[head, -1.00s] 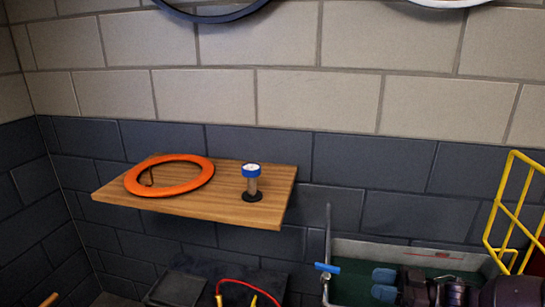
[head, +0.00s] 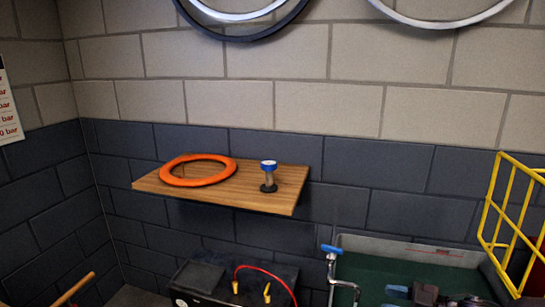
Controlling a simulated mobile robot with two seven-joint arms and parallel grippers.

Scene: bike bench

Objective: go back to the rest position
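One of my grippers shows at the bottom right of the head view, dark and cut off by the frame edge, over the green basin; I cannot make out its fingertips or whether it is open. My other gripper is not seen. No object is visibly held.
A wooden shelf (head: 260,203) on the wall bears an orange ring (head: 172,178) and a blue-topped cylinder (head: 268,177). Below are a black box (head: 205,278) with a red hose (head: 262,269), a blue-handled tap (head: 331,249) and a green basin (head: 365,270). A yellow wire rack (head: 491,207) stands right.

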